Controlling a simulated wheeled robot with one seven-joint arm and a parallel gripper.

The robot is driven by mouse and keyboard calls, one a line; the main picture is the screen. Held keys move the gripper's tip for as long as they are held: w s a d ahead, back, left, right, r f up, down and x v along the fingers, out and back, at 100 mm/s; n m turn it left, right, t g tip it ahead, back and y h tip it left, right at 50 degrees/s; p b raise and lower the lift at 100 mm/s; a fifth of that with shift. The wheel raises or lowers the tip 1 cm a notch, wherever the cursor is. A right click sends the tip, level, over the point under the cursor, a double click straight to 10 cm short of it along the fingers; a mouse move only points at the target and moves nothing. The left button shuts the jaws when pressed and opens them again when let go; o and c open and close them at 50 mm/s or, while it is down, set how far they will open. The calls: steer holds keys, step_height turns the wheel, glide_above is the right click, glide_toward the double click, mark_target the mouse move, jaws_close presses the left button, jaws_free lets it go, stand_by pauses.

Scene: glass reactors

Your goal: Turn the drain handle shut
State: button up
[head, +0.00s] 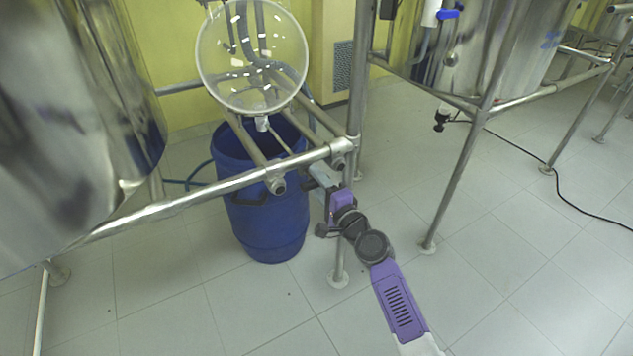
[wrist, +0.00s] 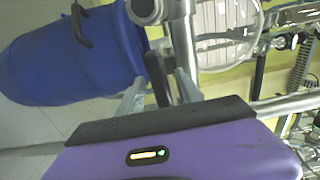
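A round glass vessel (head: 252,55) hangs in a metal frame, with a small pale outlet (head: 262,124) below it, over the open blue drum. I cannot make out the drain handle for certain in the head view. My gripper (head: 320,180) is low beside the drum's right side, under the frame's clamped corner, and its fingers are partly hidden there. In the wrist view my gripper (wrist: 162,78) has two grey fingers apart. A dark bar (wrist: 157,80) shows between them; I cannot tell whether it is the drain handle or whether they touch it.
The blue drum (head: 262,225) stands close left of my gripper; it fills the left of the wrist view (wrist: 70,60). A metal rail (head: 200,195) and upright posts surround my arm. A steel tank (head: 70,120) is at left. Floor at right is mostly clear, with a black cable (head: 560,195).

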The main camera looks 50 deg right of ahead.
steer(key=v, duration=0.7)
steer(key=shift+s, duration=0.4)
steer(key=shift+a, duration=0.1)
stand_by(0.4)
